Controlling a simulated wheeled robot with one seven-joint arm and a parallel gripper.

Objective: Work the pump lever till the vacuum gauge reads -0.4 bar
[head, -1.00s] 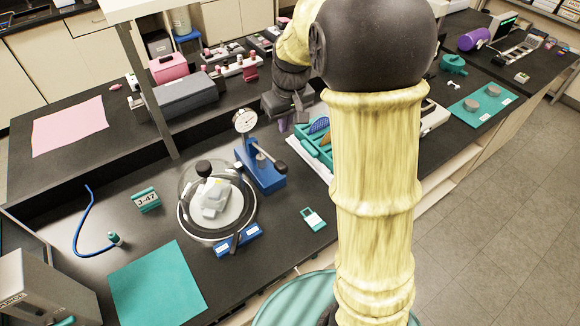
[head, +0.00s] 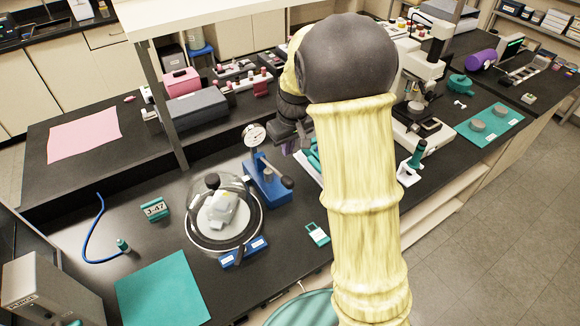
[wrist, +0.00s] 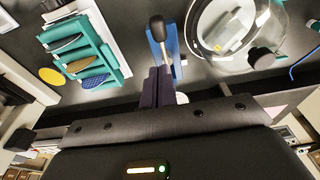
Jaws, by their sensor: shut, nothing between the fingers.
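The blue hand pump (head: 266,182) stands on the black bench, with a white round vacuum gauge (head: 254,134) on top; its needle is too small to read. The pump lever's dark knob (head: 287,182) sticks out to the right. In the wrist view the lever knob (wrist: 156,27) and pale rod lie just beyond my fingertips. My gripper (wrist: 157,72) is shut and empty, close to the lever; I cannot tell if it touches. In the head view my gripper (head: 303,140) is partly hidden by my arm. A clear bell jar (head: 222,213) stands left of the pump.
A teal rack with oval pieces (wrist: 85,55) lies beside the pump. A blue block (head: 243,251) sits before the jar, and a J-47 tag (head: 155,209) to its left. A teal mat (head: 162,290) and a microscope (head: 415,110) flank the area.

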